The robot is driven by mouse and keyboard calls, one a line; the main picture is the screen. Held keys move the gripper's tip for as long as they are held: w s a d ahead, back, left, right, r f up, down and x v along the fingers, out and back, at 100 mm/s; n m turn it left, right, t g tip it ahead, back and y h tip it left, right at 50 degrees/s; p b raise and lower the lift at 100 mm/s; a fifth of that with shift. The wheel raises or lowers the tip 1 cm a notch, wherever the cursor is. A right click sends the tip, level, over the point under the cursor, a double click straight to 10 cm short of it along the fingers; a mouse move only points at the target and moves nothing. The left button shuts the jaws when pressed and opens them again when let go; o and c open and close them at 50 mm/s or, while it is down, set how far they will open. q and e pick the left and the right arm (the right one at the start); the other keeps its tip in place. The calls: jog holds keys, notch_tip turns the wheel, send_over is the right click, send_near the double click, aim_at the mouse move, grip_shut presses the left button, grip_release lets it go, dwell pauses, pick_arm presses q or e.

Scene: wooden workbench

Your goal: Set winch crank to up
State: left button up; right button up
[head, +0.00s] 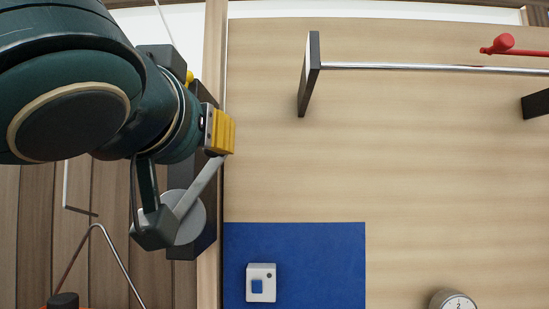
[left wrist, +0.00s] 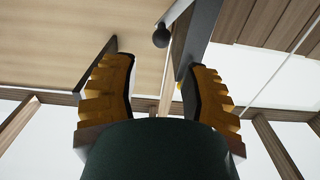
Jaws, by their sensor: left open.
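The winch shows in the head view as a dark upright plate with a grey disc (head: 190,222) at the left edge of the bench. Its grey crank arm (head: 207,180) slants from the disc up and right toward my left gripper (head: 219,131). The crank's far end is hidden at the gripper in that view. In the left wrist view, a dark round knob (left wrist: 161,37) lies ahead of my open left gripper (left wrist: 163,68), roughly in line with the gap between its yellow fingers. My right gripper is not in view.
A metal rail (head: 410,67) on dark end plates crosses the back, near a red handle (head: 503,43). A round dial (head: 455,301) is at the front. The bench middle is clear.

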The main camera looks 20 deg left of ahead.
pick_arm(q)
jog(key=p+x, duration=0.2)
jog(key=x, duration=1.1)
jog(key=shift+w+a+r, duration=0.1)
jog(key=shift+w+a, duration=0.15)
grip_shut()
